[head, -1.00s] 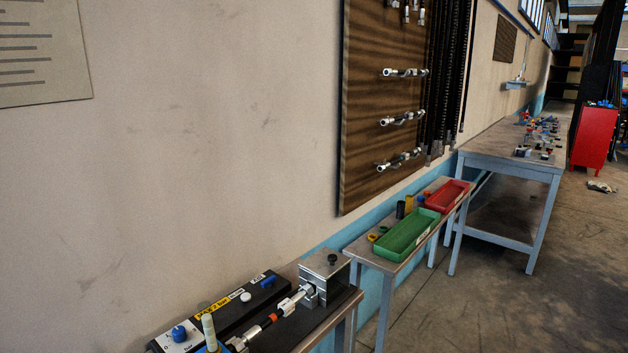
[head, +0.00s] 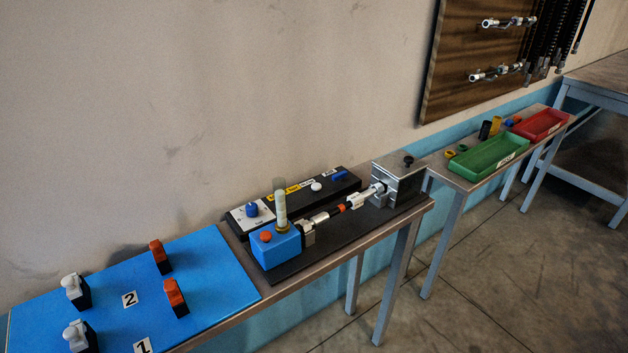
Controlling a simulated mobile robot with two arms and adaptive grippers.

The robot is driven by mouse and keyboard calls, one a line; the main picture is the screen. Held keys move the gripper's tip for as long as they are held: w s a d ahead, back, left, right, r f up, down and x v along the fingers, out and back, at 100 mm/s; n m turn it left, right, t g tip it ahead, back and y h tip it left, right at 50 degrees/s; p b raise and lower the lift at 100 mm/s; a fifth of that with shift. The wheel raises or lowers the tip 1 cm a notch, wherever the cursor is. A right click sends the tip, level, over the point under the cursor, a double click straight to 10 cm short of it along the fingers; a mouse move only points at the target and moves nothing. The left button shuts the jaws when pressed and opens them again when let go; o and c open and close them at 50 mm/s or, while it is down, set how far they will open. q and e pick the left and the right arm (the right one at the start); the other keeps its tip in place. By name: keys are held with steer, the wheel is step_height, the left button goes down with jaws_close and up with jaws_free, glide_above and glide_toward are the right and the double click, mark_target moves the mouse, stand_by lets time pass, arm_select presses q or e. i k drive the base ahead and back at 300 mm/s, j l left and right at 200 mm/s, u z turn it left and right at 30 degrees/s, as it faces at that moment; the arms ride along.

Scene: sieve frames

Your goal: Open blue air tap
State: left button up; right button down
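A long black control box (head: 300,199) lies against the wall on the bench in the middle of the head view. A small blue handle (head: 339,176) sits at its far right end, beside a small white label. It is too small to tell whether this tap is open or closed. A round blue knob (head: 252,209) stands on a white plate at the box's near left end. A white button (head: 316,187) and yellow labels lie between them. Neither of my grippers is in view.
In front of the box are a blue block (head: 276,246) with an orange button and upright tube, a horizontal rod assembly, and a metal block (head: 398,179). A blue board (head: 215,279) with switches lies left; green (head: 488,157) and red (head: 541,125) trays stand right.

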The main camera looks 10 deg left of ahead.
mark_target(339, 177)
steer(key=i+j+u, duration=0.15)
steer(key=i+j, duration=0.15)
steer(key=l+u, duration=0.45)
steer(key=i+l+u, duration=0.1)
steer(key=l+u, duration=0.15)
steer(key=u, duration=0.2)
